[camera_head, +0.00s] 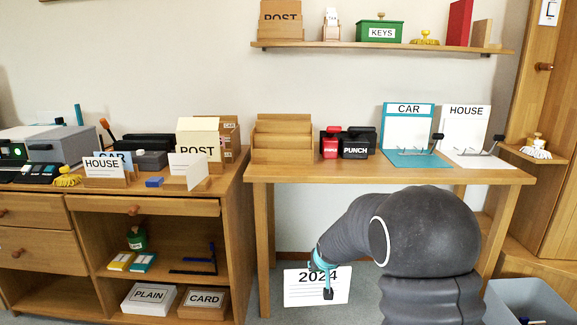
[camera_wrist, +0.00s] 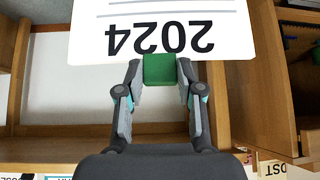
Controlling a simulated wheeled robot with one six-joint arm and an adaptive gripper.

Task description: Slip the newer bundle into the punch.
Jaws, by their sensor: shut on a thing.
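My gripper (camera_head: 322,280) is low in front of the right desk. In the wrist view its two fingers (camera_wrist: 160,75) are shut on a green block (camera_wrist: 159,70) at the edge of a white sheet or bundle (camera_wrist: 160,15) marked "2024". That bundle also shows in the head view (camera_head: 303,292), hanging roughly upright below desk height, with lines under the number. The black punch (camera_head: 357,147), labelled PUNCH, stands on the right desk, well above and behind the bundle. No other bundle with a year is legible.
A red stapler-like device (camera_head: 330,147) stands just left of the punch. A wooden tiered rack (camera_head: 283,140) is farther left; CAR (camera_head: 408,130) and HOUSE (camera_head: 465,128) boards are to the right. The front strip of the right desk (camera_head: 390,175) is mostly clear. A grey bin (camera_head: 530,298) is at lower right.

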